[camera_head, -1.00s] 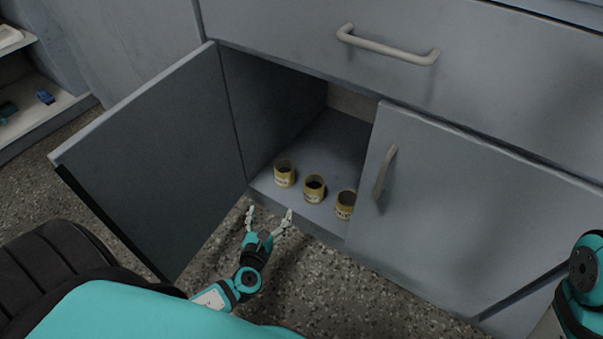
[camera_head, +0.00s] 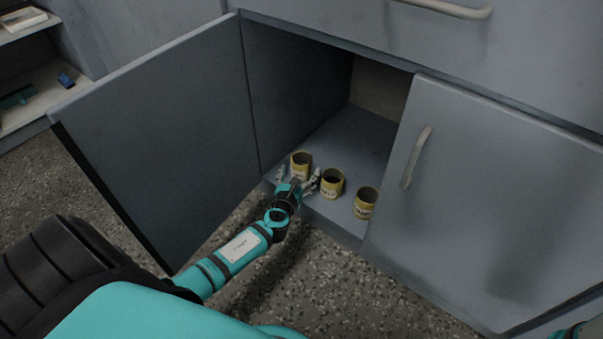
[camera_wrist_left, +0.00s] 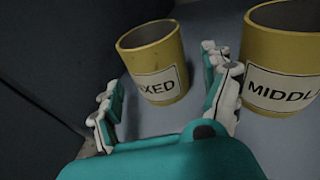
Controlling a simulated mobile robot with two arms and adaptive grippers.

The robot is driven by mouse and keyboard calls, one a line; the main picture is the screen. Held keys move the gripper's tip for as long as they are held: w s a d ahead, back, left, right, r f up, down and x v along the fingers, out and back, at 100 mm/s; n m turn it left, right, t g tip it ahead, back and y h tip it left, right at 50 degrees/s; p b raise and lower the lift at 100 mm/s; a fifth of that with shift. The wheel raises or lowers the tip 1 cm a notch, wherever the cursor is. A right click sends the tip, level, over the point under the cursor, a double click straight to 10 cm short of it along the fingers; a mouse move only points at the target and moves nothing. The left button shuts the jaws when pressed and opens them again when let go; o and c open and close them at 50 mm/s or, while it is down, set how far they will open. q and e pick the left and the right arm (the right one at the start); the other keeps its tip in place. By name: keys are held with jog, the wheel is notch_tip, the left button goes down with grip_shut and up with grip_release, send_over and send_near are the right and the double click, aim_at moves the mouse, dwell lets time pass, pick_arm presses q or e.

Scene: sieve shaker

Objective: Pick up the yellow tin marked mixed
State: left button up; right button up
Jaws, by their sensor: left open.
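The yellow tin marked mixed (camera_head: 300,163) stands upright at the left of the cupboard floor, close to the left side wall.
A second yellow tin (camera_head: 332,183), labelled "MIDDL" in the left wrist view (camera_wrist_left: 285,55), stands just right of my right-hand finger. A third yellow tin (camera_head: 366,201) stands farther right. The open cupboard door (camera_head: 160,140) is left of my arm; the closed door (camera_head: 490,200) is right.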

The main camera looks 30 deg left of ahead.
pick_arm(q)
jog(key=shift+w+a+f, duration=0.1)
jog(key=shift+w+a, duration=0.05)
jog(key=shift+w, duration=0.35)
jog(key=c, duration=1.3)
